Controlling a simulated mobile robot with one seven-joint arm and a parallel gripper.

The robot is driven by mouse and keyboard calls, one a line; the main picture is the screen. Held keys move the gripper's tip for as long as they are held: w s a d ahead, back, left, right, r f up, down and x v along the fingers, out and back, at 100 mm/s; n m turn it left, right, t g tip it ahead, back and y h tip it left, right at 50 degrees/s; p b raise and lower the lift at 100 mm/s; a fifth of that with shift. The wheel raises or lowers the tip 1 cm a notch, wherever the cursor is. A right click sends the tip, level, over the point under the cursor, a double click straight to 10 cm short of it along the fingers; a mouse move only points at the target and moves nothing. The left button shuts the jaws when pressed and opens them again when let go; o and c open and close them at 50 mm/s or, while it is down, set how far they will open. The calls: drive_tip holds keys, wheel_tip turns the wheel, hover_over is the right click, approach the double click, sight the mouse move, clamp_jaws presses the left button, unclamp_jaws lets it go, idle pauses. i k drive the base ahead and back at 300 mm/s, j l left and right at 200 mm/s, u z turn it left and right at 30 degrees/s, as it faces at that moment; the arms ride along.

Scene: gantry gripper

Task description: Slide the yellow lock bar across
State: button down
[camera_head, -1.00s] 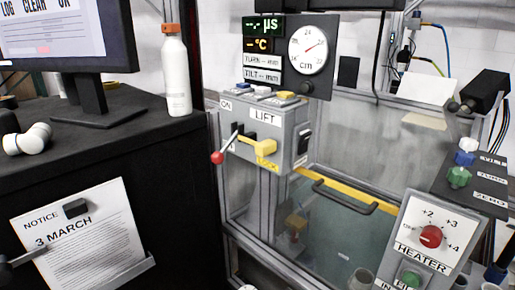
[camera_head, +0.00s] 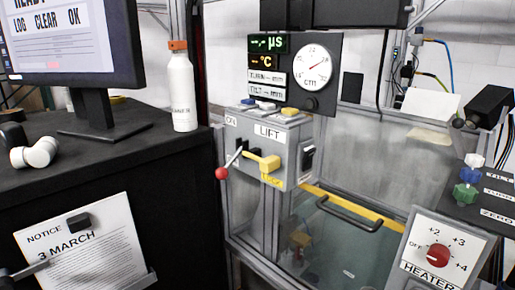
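The yellow lock bar (camera_head: 262,162) sits on the front of the grey LIFT box (camera_head: 284,150), near the middle of the view. It lies roughly level, with its thicker end to the right, above a yellow label that is too small to read surely. A lever with a red ball (camera_head: 222,173) slants down to the left beside the bar's left end. I cannot tell whether the bar touches the lever.
A yellow-edged tank lid with a black handle (camera_head: 347,214) lies below right of the box. A HEATER panel (camera_head: 420,262) stands at front right. At left, a black cabinet carries a monitor (camera_head: 75,45) and a white bottle (camera_head: 181,90). A gauge panel (camera_head: 313,75) rises behind the box.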

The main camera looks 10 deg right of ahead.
sight(268, 165)
drive_tip(key=j+z, duration=0.2)
drive_tip(key=z, duration=0.2)
drive_tip(key=j+z, duration=0.15)
drive_tip(key=z, duration=0.25)
drive_tip(key=j+z, duration=0.15)
drive_tip(key=z, duration=0.25)
drive_tip(key=k, duration=0.05)
